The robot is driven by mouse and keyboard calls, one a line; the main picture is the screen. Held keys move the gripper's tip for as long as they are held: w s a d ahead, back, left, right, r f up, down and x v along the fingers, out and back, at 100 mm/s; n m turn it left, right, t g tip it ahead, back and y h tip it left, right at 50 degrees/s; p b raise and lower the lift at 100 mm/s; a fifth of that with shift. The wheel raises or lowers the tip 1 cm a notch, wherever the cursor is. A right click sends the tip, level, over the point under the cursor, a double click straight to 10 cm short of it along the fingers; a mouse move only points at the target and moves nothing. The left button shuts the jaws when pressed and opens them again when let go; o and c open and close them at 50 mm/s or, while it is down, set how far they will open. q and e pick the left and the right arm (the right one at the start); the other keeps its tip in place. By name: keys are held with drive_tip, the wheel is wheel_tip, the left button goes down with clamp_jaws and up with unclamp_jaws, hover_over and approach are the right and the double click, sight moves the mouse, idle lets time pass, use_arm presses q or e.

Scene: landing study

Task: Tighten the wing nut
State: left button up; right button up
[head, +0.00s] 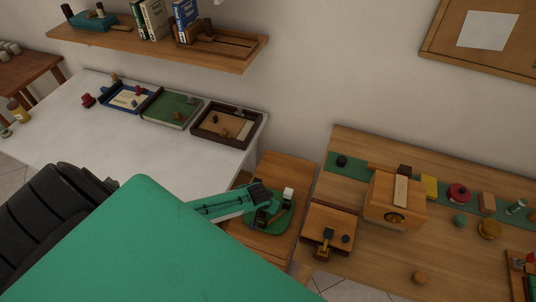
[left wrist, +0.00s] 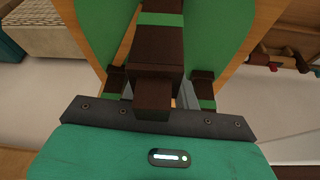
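I cannot make out the wing nut for sure in either view. A green plate (head: 283,222) lies on a small wooden stand (head: 292,168), with a small white-topped piece (head: 288,193) on it. My left gripper (head: 264,198) is over this plate and hides part of it. In the left wrist view my left gripper (left wrist: 159,92) has its two dark, green-banded fingers spread apart. A dark brown block with a green band (left wrist: 160,19) runs between them, above the green plate (left wrist: 232,35). Contact with the fingers is not clear. My right gripper is not in view.
A wooden table (head: 375,266) on the right holds a wooden box (head: 393,212) and several small items. A white table (head: 70,130) on the left carries several trays. A shelf (head: 130,45) hangs above it. My teal body part covers the lower foreground.

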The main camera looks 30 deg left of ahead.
use_arm(q)
drive_tip(key=shift+f, duration=0.2)
clamp_jaws()
drive_tip(key=shift+m+h, duration=0.3)
drive_tip(key=shift+m, duration=0.4)
drive_tip(key=shift+c, duration=0.2)
unclamp_jaws()
drive_tip(key=shift+o, duration=0.2)
drive_tip(key=shift+r, duration=0.1)
